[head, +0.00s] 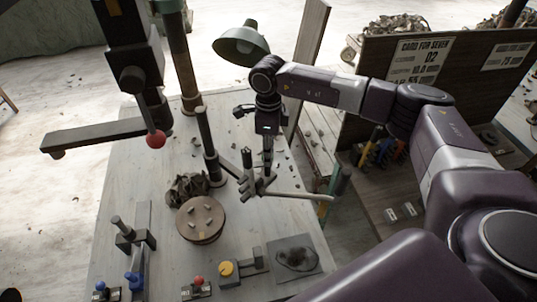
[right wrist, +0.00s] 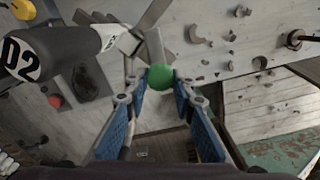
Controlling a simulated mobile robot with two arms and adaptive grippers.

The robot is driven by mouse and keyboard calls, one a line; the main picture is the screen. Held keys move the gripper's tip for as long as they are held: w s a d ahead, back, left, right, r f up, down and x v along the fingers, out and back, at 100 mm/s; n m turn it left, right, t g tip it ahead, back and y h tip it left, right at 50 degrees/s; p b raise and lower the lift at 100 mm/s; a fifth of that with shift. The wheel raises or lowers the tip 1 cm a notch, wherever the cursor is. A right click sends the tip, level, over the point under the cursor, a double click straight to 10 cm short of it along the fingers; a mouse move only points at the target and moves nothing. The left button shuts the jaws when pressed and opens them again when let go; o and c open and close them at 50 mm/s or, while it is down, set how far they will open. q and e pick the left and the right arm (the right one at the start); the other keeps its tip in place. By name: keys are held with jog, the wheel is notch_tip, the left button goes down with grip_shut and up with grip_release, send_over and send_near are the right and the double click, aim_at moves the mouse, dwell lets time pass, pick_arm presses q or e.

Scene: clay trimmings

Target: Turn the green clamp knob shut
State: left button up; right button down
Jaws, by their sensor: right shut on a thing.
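The green clamp knob (right wrist: 160,77) is a small round ball in the middle of the right wrist view, in front of a grey metal piece with several arms. My right gripper (right wrist: 160,88) has its two fingertips on either side of the knob and is shut on it. In the head view my right gripper (head: 267,172) points down over the grey branching clamp piece (head: 250,184) near the table's right side. The knob itself is hidden or too small to make out there. My left gripper is not in view.
A round turntable (head: 187,231) with clay bits stands left of the clamp, beside a clay heap (head: 187,187). A dark post with a red ball (head: 155,139) rises at the left. A green lamp (head: 240,45) stands behind. A signboard (head: 390,60) stands at the right.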

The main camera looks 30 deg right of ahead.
jog(key=n+b, duration=0.4)
jog(key=b, duration=0.1)
jog(key=shift+w+f+n, duration=0.1)
jog(key=shift+f+n, duration=0.1)
jog(key=shift+n, duration=0.1)
jog(key=shift+r+n+b, duration=0.2)
jog(key=shift+n+b, duration=1.2)
jog(key=shift+n, duration=0.2)
jog(key=c, duration=1.6)
grip_release()
notch_tip(320, 180, up, 12)
jog(key=shift+r, duration=0.1)
